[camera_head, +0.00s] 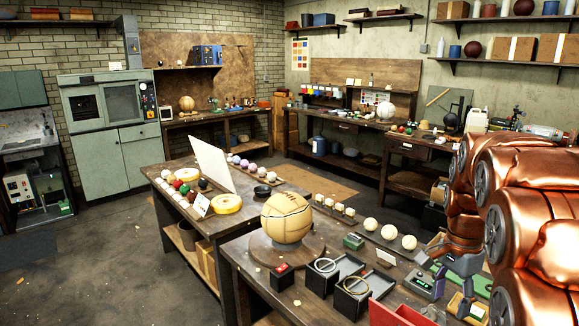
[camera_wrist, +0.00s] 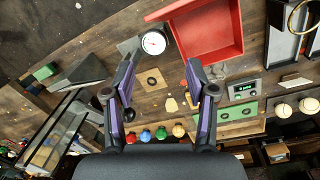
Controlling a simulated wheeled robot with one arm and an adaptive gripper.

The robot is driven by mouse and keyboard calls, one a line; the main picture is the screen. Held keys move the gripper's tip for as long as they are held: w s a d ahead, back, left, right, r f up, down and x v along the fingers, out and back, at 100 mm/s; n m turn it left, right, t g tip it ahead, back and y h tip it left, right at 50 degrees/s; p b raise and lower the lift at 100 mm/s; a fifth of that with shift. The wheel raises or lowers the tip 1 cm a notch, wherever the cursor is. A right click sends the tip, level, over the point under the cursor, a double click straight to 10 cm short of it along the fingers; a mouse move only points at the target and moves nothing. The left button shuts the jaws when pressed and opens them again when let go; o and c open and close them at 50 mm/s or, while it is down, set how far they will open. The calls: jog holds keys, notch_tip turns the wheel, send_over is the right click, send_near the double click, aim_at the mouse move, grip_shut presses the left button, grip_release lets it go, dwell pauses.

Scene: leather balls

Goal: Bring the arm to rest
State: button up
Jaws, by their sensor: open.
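My arm (camera_head: 535,200), with copper-coloured covers, fills the right side of the head view. My gripper (camera_head: 465,300) hangs at its lower end above the right part of the near workbench, partly hidden by the arm. In the wrist view my gripper (camera_wrist: 160,72) shows two purple-and-black fingers spread wide, with nothing between them. The bench top lies below the fingers, apart from them as far as I can tell.
A red tray (camera_wrist: 208,35), a round dial gauge (camera_wrist: 154,42) and a green-display box (camera_wrist: 243,91) lie near my gripper. A tan panelled ball (camera_head: 286,217) rests on a round stand. Small white balls (camera_head: 390,232) line the bench. Open floor (camera_head: 90,275) lies left.

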jog(key=s+a+f+n, duration=0.3)
jog(key=s+a+n, duration=0.5)
jog(key=s, duration=0.5)
jog(key=s+a+f+n, duration=0.3)
jog(key=s+a+n, duration=0.5)
jog(key=s, duration=0.4)
notch_tip(320, 180, down, 8)
jog(key=a+m+b, duration=0.1)
jog(key=b, duration=0.7)
jog(key=shift+f+g, duration=0.2)
jog(key=shift+g, duration=0.2)
jog(key=shift+c, duration=0.2)
jog(key=shift+c, duration=0.9)
jog(key=shift+d, duration=0.1)
jog(key=shift+c, duration=0.4)
